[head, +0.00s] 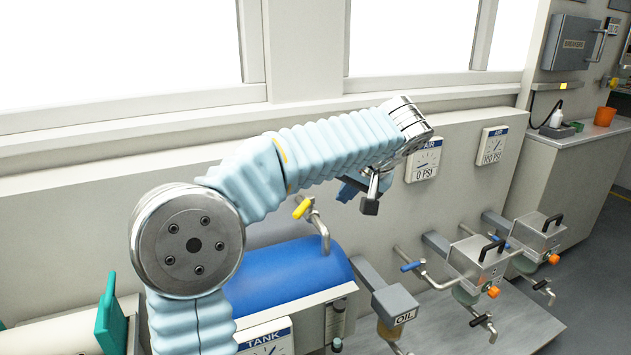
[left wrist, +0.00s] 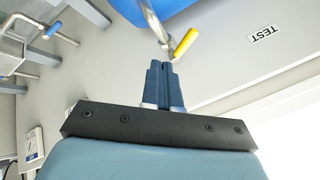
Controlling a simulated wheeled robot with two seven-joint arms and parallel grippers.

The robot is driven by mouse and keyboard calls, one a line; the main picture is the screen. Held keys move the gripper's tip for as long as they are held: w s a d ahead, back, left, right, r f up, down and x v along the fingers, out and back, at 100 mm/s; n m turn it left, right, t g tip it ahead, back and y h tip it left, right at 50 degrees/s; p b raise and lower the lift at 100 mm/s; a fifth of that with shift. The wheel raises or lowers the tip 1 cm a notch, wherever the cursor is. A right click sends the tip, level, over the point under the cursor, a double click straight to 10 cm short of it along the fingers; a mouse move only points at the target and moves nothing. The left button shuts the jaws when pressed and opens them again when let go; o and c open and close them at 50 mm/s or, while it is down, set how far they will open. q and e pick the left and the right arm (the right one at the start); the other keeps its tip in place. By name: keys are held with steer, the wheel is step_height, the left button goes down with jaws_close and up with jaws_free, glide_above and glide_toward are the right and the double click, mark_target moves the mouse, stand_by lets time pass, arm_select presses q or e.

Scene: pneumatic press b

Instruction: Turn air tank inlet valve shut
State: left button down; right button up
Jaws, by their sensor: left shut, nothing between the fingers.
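The valve's yellow handle (head: 302,208) sits on a metal pipe (head: 320,230) above the blue tank (head: 290,278). In the left wrist view the yellow handle (left wrist: 184,43) points obliquely, just beyond and to the right of my fingertips. My left gripper (head: 347,191) is to the right of the handle, partly hidden by its own wrist. Its blue fingers (left wrist: 163,66) are shut together and empty; they look close to the handle, but I cannot tell if they touch it. My right gripper is not in view.
An air gauge (head: 424,160) reading 0 PSI hangs on the wall behind my wrist. A grey oil unit (head: 393,303) and a blue-handled pipe (head: 410,267) stand to the right of the tank. A green bracket (head: 112,322) is at lower left.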

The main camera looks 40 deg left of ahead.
mark_target(304, 206)
arm_select(q)
steer(key=x, duration=0.9)
steer(key=shift+a+f, duration=0.1)
steer(key=shift+f, duration=0.1)
steer(key=shift+s+a+f+p, duration=0.1)
steer(key=shift+s+a+p, duration=0.15)
steer(key=shift+a, duration=0.75)
steer(key=shift+s+a+f+p, duration=0.15)
steer(key=shift+s+a, duration=0.15)
steer(key=shift+a, duration=0.7)
